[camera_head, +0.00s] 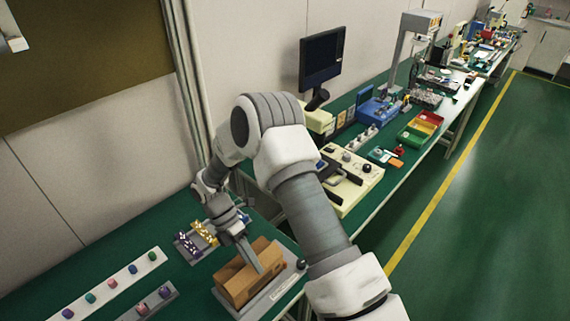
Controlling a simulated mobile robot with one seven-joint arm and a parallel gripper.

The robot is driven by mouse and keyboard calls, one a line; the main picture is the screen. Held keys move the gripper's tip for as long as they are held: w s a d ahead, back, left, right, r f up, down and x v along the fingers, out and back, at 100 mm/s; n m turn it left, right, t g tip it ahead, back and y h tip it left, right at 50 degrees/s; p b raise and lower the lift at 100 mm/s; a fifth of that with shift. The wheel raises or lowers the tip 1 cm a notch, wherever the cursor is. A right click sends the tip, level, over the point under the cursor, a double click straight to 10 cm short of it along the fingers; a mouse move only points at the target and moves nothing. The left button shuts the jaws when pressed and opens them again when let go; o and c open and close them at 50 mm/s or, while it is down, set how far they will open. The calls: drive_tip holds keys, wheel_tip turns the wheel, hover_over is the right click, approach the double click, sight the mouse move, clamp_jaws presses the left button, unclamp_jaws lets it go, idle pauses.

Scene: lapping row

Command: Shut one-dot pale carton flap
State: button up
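A brown carton (237,288) sits on a grey base plate (283,292) on the green bench at the bottom middle. The plate carries a small white label with unreadable print. My gripper (257,268) points down at the carton's top, with its fingertips at or just above it; I cannot tell whether they touch. The fingers look close together, but the gap is too small to judge. Parts of the carton's top and flaps are hidden behind the gripper. No dot marks can be made out, and I cannot tell how far any flap stands open.
Purple parts (187,244) and yellow parts (207,232) stand in a grey tray just behind the carton. A white strip (98,297) with coloured knobs lies at the left. A dark round knob (301,264) is right of the carton. A cream device (344,191) stands farther back.

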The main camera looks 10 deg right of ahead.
drive_tip(key=t, duration=0.1)
drive_tip(key=t+y, duration=0.1)
drive_tip(key=s+t+y, duration=0.1)
drive_tip(key=shift+d+r+p, duration=0.3)
drive_tip(key=shift+d+p, duration=0.05)
drive_tip(key=t+y+b, duration=0.1)
drive_tip(key=s+t+y+b, duration=0.1)
drive_tip(key=t, duration=0.1)
drive_tip(key=shift+d, duration=0.4)
wheel_tip(320, 180, up, 18)
drive_tip(key=p, duration=0.2)
drive_tip(key=w+d+r+m+t+h+b, duration=0.1)
drive_tip(key=w+d+r+m+t, duration=0.3)
drive_tip(key=r+m, duration=0.5)
drive_tip(key=shift+w+d+m+t+h+b, duration=0.15)
drive_tip(key=shift+d+m+t+h+b, duration=0.2)
drive_tip(key=shift+d+m+t, duration=1.2)
drive_tip(key=shift+d+m+g, duration=0.35)
